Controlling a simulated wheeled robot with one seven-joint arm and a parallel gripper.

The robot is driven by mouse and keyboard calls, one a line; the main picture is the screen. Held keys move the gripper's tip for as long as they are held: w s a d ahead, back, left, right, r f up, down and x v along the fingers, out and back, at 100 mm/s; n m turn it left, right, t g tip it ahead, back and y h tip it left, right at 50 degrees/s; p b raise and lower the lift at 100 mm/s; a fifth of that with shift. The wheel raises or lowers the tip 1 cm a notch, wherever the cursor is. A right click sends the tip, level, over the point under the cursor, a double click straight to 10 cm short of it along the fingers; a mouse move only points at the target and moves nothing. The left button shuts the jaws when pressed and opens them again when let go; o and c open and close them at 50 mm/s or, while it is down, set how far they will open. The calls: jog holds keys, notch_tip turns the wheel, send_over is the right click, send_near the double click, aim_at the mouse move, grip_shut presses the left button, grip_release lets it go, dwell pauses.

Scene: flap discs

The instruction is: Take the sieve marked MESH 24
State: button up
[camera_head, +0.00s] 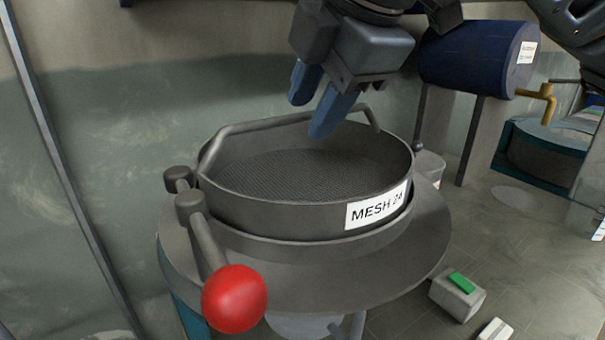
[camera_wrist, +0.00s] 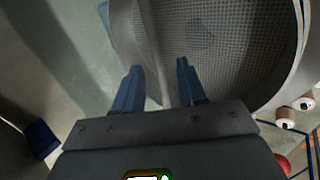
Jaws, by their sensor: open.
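The sieve (camera_head: 275,219) is a round dark grey pan with a mesh floor and a white label reading MESH 24 (camera_head: 377,206). It sits on a round grey stand (camera_head: 330,278). A bar handle (camera_head: 262,124) runs along its far side. My gripper (camera_head: 308,117) is open and empty, with blue fingers pointing down over the far part of the sieve, near the handle. In the wrist view the mesh (camera_wrist: 232,55) fills the upper right, and a pale bar lies between the fingertips (camera_wrist: 159,70). I cannot tell how far above the bar they are.
A lever with a red knob (camera_head: 235,298) stands at the sieve's near left. A blue drum (camera_head: 470,58) on legs with a brass tap is at the right, beside another round vessel (camera_head: 545,150). A grey box with a green top (camera_head: 457,296) is on the floor.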

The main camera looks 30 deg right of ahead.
jog(key=x, duration=0.4)
jog(key=shift+w+a+f, duration=0.1)
jog(key=shift+w+f, duration=0.05)
grip_shut()
